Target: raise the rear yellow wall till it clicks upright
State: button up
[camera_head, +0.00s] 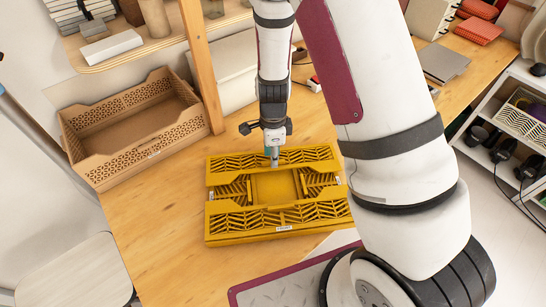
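A yellow folding crate (225,233) sits on the wooden table with its walls folded down flat. The rear yellow wall (312,157) lies as a slotted panel along the far side. A similar slotted panel (320,211) lies along the near side, and part of the flat floor shows between them. My gripper (274,160) points down at the middle of the rear wall, with its tips at or just above that panel. Whether it touches the wall is too small to tell. The finger gap does not show clearly.
A tan open crate (105,163) stands upright at the left, close to the yellow one. A wooden post (202,65) and a pale bin (231,70) stand behind. My arm hides the table to the right. Bare table (160,235) lies left of the yellow crate.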

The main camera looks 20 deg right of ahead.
jog(key=shift+f, duration=0.8)
jog(key=shift+c, duration=0.3)
grip_shut()
